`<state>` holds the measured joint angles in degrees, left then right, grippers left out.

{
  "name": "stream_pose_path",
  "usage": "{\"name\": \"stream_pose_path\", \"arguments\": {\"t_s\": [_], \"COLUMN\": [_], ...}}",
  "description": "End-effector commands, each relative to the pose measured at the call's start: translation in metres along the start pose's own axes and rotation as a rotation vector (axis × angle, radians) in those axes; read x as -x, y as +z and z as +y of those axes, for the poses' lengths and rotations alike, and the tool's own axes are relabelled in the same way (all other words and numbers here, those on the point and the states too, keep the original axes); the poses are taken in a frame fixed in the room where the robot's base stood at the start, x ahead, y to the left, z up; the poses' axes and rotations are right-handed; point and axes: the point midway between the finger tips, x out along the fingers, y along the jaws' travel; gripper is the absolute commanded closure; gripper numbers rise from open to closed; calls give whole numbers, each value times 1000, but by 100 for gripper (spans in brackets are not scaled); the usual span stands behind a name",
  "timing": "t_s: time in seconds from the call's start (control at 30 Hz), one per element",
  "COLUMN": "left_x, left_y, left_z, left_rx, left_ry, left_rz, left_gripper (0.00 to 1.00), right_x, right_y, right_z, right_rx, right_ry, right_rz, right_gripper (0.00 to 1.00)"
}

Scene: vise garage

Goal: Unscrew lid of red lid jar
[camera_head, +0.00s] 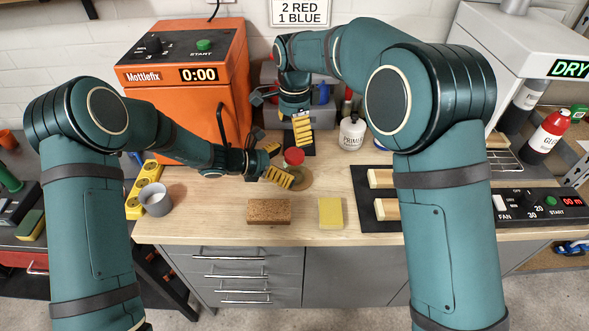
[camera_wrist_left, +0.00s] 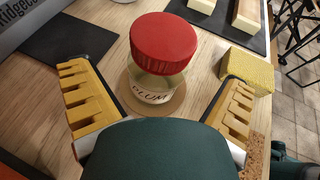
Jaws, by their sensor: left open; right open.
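The jar with the red lid (camera_head: 294,157) stands upright on a round brown coaster (camera_head: 304,181) on the workbench. In the left wrist view, its red lid (camera_wrist_left: 164,42) sits on a clear glass body (camera_wrist_left: 154,84) with a partly visible label. My left gripper (camera_head: 280,164) is open and reaches the jar from the left at low height. Its yellow ridged fingers are spread on either side of the jar, with gaps to it. My right gripper (camera_head: 303,140) is open and points down above and just behind the jar; one finger shows clearly.
A brown sponge (camera_head: 269,211) and a yellow sponge (camera_head: 330,212) lie in front of the jar. A white bottle (camera_head: 352,133) stands behind right. A grey cup (camera_head: 156,199) is at the left, by the orange machine (camera_head: 181,100). A dark mat with wooden blocks (camera_head: 383,213) lies right.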

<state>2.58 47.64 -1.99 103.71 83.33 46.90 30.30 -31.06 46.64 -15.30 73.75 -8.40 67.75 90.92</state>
Motion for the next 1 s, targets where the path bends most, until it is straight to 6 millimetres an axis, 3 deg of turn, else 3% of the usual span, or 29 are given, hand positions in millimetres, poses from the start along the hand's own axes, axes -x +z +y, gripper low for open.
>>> {"name": "stream_pose_path", "arguments": {"t_s": [0.2, 0.57, 0.8, 0.9, 0.93, 1.0], "left_x": [-23, -28, -27, -27, -27, -27], "left_y": [0, 0, 0, 0, 0, 0], "left_z": [0, 0, 0, 0, 0, 0], "left_rx": [1, 1, 1, 1, 0, 0], "left_ry": [0, 1, 1, 1, 1, 1], "left_rz": [0, 0, 0, 0, 0, 0], "left_gripper": [0, 0, 81, 81, 100, 100], "right_x": [-1, -1, -1, -1, -1, -2], "right_y": [0, 0, 0, 0, 0, 0], "right_z": [0, 0, 0, 0, 0, 0], "right_rx": [0, 0, 0, 0, 0, -1], "right_ry": [1, 1, 1, 1, 1, 3], "right_rz": [0, 0, 0, 0, 0, 0], "right_gripper": [18, 18, 18, 18, 18, 18]}}
